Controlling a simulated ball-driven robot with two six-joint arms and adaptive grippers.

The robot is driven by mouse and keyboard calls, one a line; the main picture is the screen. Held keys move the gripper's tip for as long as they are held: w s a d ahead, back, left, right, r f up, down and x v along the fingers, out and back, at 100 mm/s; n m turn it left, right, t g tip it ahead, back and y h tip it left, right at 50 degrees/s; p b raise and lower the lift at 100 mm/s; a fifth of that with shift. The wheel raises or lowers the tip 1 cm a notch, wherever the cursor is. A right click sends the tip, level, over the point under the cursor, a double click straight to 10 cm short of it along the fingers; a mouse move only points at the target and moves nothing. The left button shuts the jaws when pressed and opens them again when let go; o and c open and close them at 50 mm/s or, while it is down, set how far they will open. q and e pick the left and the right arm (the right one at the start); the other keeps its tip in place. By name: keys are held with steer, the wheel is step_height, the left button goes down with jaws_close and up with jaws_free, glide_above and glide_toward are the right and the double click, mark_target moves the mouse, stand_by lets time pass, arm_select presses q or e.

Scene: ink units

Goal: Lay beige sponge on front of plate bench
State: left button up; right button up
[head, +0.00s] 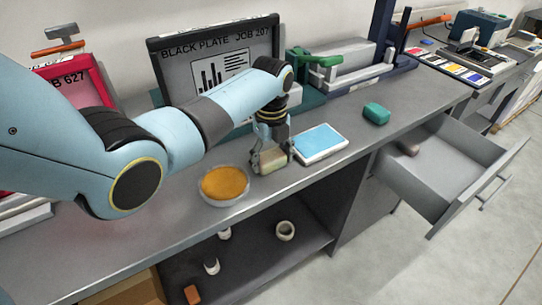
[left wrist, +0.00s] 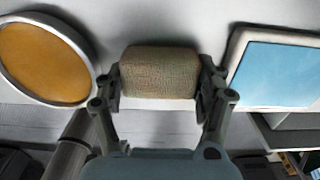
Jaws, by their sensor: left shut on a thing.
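The beige sponge (left wrist: 160,72) is between the fingers of my left gripper (left wrist: 162,88) in the left wrist view, and the fingers are shut on its two ends. In the head view the sponge (head: 273,160) shows at the tips of my left gripper (head: 270,155), over the front part of the grey bench (head: 340,168). I cannot tell whether it touches the bench top. My right gripper is not in view.
A round dish with an orange pad (head: 224,185) is just left of the sponge, and a blue pad in a white tray (head: 320,141) is just right. A green block (head: 376,113) lies further right. A drawer (head: 440,165) stands open. A sign board (head: 220,65) stands behind.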

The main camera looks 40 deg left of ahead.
mark_target(271, 156)
arm_select(q)
steer(key=o, duration=0.8)
steer(key=shift+c, duration=0.2)
steer(key=shift+r, duration=0.1)
steer(key=shift+r, duration=0.35)
step_height(271, 156, up, 11)
